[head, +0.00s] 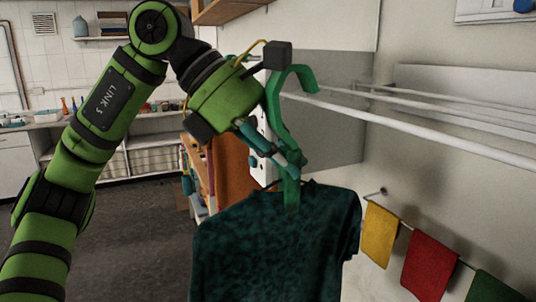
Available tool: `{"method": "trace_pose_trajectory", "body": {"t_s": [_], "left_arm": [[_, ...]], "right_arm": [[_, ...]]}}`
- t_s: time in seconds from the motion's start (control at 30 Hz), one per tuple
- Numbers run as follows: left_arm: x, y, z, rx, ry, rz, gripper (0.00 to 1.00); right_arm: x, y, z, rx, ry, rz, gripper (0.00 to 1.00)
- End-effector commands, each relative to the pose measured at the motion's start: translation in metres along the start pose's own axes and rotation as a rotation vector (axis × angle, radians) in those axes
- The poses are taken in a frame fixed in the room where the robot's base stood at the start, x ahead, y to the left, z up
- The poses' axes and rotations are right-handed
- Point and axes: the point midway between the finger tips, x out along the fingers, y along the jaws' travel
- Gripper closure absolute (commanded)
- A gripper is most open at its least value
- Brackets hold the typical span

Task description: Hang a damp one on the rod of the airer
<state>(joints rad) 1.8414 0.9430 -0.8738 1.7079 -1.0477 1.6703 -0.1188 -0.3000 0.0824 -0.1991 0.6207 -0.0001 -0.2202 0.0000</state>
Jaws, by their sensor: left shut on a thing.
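My left gripper (282,160) is shut on the green hanger (291,110), gripping its neck below the hook. A dark teal shirt (275,245) with mottled darker patches hangs from the hanger, its lower part cut off by the picture's bottom edge. The airer shows as several white rods (410,122) running from the middle to the right. The hook's top is near the left end of the nearest rod in the picture; I cannot tell whether they touch. My right gripper is out of view.
Yellow (380,234), red (430,264) and green (495,289) cloths hang on a thin rail on the wall below the rods. An orange-brown cabinet (233,165) stands behind the shirt. Shelves and a counter line the far tiled wall. Grey floor is open at left.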

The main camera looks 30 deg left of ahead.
Motion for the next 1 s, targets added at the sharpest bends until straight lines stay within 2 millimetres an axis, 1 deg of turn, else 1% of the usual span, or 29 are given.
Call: {"method": "trace_pose_trajectory", "body": {"t_s": [0.03,0.47,0.53,0.7,1.0], "left_arm": [[0.002,0.002,0.004,0.001,-0.002,-0.001,1.0],[0.022,0.019,0.026,0.001,-0.002,0.001,1.0],[0.03,0.02,0.019,0.001,-0.002,0.0,1.0],[0.038,0.019,0.011,0.0,-0.002,0.0,1.0],[0.045,0.019,0.004,0.001,-0.002,0.001,1.0]], "right_arm": [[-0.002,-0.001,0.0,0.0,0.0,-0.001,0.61],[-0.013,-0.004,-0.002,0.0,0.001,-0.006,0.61],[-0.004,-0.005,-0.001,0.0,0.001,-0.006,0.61],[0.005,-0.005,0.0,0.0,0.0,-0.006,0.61],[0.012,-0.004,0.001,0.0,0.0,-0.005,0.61]]}}
